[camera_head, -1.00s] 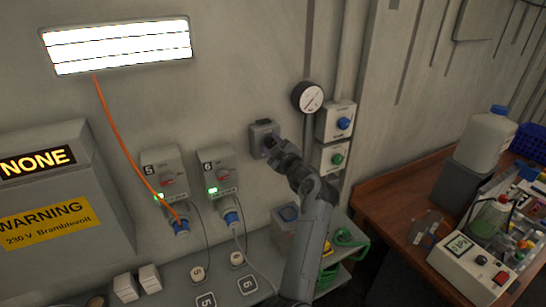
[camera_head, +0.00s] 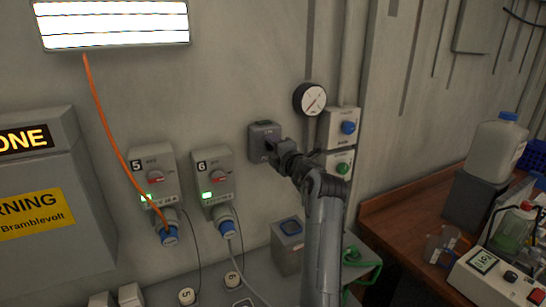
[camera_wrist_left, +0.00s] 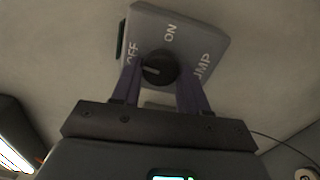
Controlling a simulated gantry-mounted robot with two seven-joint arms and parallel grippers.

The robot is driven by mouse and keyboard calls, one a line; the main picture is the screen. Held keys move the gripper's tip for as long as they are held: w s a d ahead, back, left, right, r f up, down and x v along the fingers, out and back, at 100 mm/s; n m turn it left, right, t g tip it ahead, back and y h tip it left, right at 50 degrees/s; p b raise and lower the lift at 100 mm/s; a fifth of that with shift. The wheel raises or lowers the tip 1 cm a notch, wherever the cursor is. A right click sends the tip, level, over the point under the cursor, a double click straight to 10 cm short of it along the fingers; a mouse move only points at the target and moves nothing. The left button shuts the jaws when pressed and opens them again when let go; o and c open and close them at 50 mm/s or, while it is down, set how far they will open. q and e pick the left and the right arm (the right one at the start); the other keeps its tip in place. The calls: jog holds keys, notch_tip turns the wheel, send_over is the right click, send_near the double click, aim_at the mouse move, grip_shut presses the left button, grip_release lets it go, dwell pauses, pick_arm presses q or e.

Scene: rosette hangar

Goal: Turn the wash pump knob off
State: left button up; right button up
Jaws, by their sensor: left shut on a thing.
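The wash pump switch is a grey wall box (camera_head: 262,134) left of the round gauge. In the left wrist view the box (camera_wrist_left: 205,40) is marked OFF, ON and PUMP, with a round black knob (camera_wrist_left: 162,67) on its face. A pale line on the knob points left in that view, towards the OFF side. My left gripper (camera_head: 272,151) reaches the box from the lower right. Its two fingers (camera_wrist_left: 158,80) are shut on the knob, one on each side. In the head view the gripper hides the knob. My right gripper is not in view.
A round gauge (camera_head: 310,99) and boxes with a blue knob (camera_head: 348,127) and a green knob (camera_head: 343,168) are close to my left arm. Switch boxes 5 (camera_head: 152,163) and 6 (camera_head: 213,166) with plugged cables are to the left. A cluttered bench (camera_head: 400,225) is at right.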

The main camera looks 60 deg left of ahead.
pick_arm(q)
jog(key=shift+f+n+b, duration=0.1)
jog(key=shift+n+b, duration=0.4)
jog(key=shift+n, duration=0.1)
jog(key=o, duration=1.1)
jog(key=shift+c, duration=0.2)
jog(key=s+d+b, duration=0.1)
jog(key=d, duration=0.9)
jog(key=shift+d, duration=0.4)
